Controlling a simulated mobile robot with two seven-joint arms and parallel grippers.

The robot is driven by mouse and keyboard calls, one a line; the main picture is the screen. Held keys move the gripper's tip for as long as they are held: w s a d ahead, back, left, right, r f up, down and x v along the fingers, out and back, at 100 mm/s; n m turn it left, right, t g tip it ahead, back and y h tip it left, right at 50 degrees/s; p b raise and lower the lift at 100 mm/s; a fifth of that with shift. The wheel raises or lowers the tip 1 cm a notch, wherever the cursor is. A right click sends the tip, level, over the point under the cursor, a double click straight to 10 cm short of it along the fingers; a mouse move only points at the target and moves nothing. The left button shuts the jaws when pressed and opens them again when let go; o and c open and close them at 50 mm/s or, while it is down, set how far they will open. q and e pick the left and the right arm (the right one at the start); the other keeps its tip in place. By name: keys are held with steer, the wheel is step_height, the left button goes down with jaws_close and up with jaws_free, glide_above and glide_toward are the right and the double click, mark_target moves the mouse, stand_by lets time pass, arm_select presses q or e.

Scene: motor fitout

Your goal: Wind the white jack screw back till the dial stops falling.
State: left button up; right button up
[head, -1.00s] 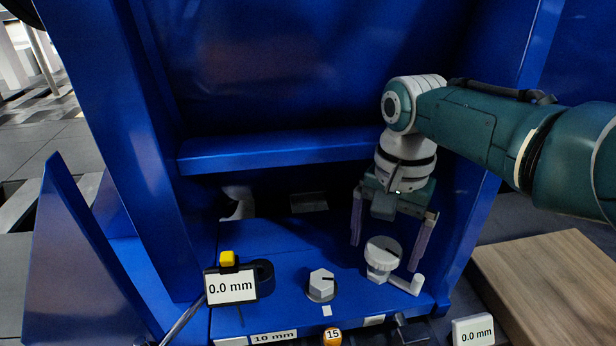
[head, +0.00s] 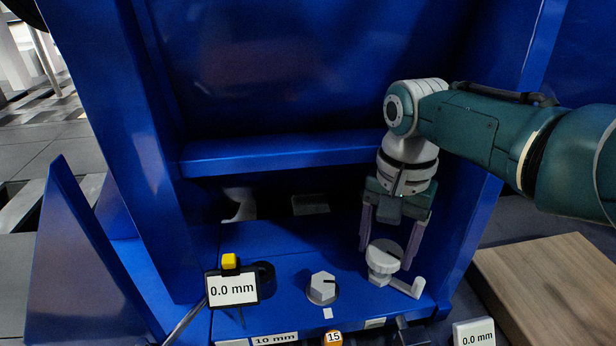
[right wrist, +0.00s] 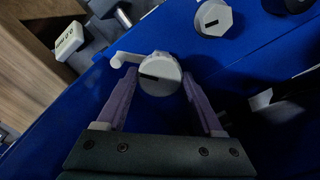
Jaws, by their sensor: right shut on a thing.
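The white jack screw (head: 384,255) has a round head with a dark slot and a crank-like arm with an upright end at its lower right. It stands on the blue base, and its head also shows in the right wrist view (right wrist: 160,75). A display on a stand (head: 233,290) reads 0.0 mm. A second display (head: 474,333) at the lower right also reads 0.0 mm. My left gripper is not in view.
A grey hex bolt head (head: 322,288) stands left of the jack screw. A "10 mm" label (head: 275,338) and an orange tag marked 15 (head: 333,338) are at the front edge. Blue walls and a crossbar (head: 280,155) enclose the space. A wooden surface (head: 550,280) lies right.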

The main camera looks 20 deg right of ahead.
mark_target(386, 251)
steer(key=shift+r+n+p, duration=0.15)
steer(key=shift+n+p, duration=0.25)
steer(key=shift+n, duration=1.7)
steer(key=o, duration=1.4)
step_height(386, 251, up, 10)
steer(key=p, duration=0.8)
steer(key=shift+p, duration=0.35)
steer(key=shift+f, duration=0.2)
